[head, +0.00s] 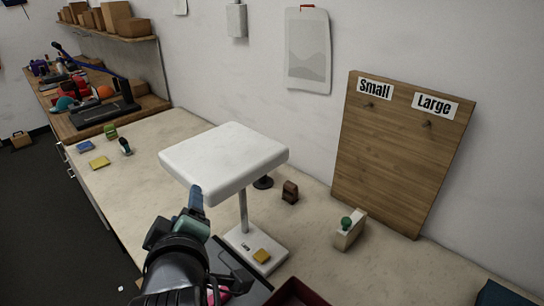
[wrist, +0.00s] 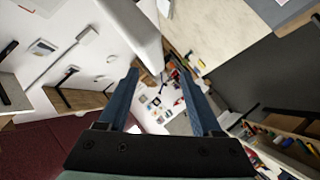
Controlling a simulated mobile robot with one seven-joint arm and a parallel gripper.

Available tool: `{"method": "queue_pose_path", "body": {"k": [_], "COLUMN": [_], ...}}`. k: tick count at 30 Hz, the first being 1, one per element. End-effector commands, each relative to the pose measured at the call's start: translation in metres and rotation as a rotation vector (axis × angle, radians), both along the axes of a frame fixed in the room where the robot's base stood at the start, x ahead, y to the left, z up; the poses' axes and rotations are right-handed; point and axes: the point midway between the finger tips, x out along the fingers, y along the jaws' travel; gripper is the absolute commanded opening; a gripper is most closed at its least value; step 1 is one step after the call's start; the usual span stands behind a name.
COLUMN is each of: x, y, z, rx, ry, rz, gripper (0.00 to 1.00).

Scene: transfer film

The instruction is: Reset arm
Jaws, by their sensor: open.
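My gripper (head: 196,200) rises from the bottom of the head view, close to the near edge of a white flat-topped stand (head: 225,152). I cannot tell whether it touches the stand. In the wrist view my gripper (wrist: 165,92) has its two blue fingers spread apart with nothing between them. A large white slab, likely the stand's top (wrist: 130,28), is close beside the left finger. The lower part of the stand's post and base (head: 238,240) shows to the right of my arm.
A wooden board (head: 400,150) labelled Small and Large leans against the wall. A yellow block (head: 261,256), a brown block (head: 290,192) and a beige block with a green knob (head: 349,230) stand nearby. Small items and a cluttered desk (head: 110,118) lie left.

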Motion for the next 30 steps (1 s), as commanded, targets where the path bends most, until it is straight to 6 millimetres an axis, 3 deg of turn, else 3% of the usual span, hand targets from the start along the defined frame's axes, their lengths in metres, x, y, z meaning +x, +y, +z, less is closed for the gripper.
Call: {"method": "queue_pose_path", "body": {"k": [1, 5, 9, 12, 15, 21, 30], "x": [0.008, 0.008, -0.020, -0.050, -0.079, -0.108, -0.108], "y": [-0.017, -0.058, -0.103, -0.129, -0.146, -0.159, -0.159], "z": [0.035, 0.124, 0.214, 0.264, 0.298, 0.325, 0.325], "rx": [0.105, 0.378, 0.660, 0.824, 0.941, 1.039, 1.039], "ry": [-0.090, -0.310, -0.558, -0.712, -0.826, -0.924, -0.924], "rz": [-0.057, -0.150, -0.175, -0.149, -0.105, -0.047, -0.047], "gripper": [0.66, 0.66, 0.66, 0.66, 0.66, 0.66, 0.66]}}
